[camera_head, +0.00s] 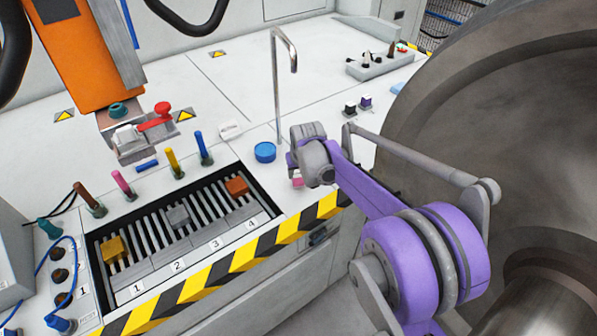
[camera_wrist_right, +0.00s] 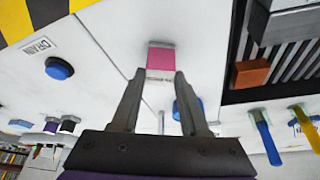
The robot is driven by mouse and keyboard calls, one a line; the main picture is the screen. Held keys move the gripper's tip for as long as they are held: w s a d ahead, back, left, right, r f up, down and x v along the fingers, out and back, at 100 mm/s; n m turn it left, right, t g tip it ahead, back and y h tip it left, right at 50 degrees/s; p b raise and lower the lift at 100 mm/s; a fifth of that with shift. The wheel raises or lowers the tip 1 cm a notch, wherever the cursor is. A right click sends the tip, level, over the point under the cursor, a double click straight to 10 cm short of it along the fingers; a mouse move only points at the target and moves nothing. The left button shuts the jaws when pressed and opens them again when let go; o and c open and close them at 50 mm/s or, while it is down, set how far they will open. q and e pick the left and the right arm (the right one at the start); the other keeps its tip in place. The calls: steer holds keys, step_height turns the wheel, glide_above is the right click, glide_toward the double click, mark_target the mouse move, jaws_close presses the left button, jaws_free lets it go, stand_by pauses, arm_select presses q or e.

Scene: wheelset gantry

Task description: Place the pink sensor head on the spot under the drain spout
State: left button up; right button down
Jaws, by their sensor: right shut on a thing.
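The pink sensor head (camera_head: 298,182) is a small block, mostly hidden below my right gripper (camera_head: 308,160) in the head view. In the right wrist view the pink sensor head (camera_wrist_right: 161,57) sits between the fingertips of my right gripper (camera_wrist_right: 157,78), which is shut on it. The drain spout (camera_head: 277,85) is a thin grey pipe that bends over at its top, behind and left of the gripper. A round blue disc (camera_head: 265,152) lies near its foot; it is partly behind a finger in the wrist view (camera_wrist_right: 181,108). I cannot tell the block's height above the surface.
A slatted tray (camera_head: 160,262) with numbered lanes and blocks lies left of the gripper. A blue button (camera_wrist_right: 59,68) stands beside a DRAIN label (camera_wrist_right: 38,46). A large metal wheel (camera_head: 490,95) fills the right side.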

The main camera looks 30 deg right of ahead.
steer(key=shift+c, duration=2.1)
jaws_free()
steer(key=shift+s+r, duration=0.1)
steer(key=shift+r, duration=0.35)
steer(key=p+v, duration=0.2)
steer(key=v, duration=0.9)
steer(key=s+a+f+n, duration=0.1)
steer(key=s+a+f, duration=0.2)
steer(key=s, duration=0.5)
steer(key=s+a+f+n+y, duration=0.1)
steer(key=s+a+f, duration=0.2)
steer(key=s+a, duration=0.3)
steer(key=s+a+f+n, duration=0.1)
steer(key=s+a+f, duration=0.3)
steer(key=s, duration=0.6)
steer(key=shift+s+a+n+t, duration=0.3)
steer(key=shift+a, duration=0.4)
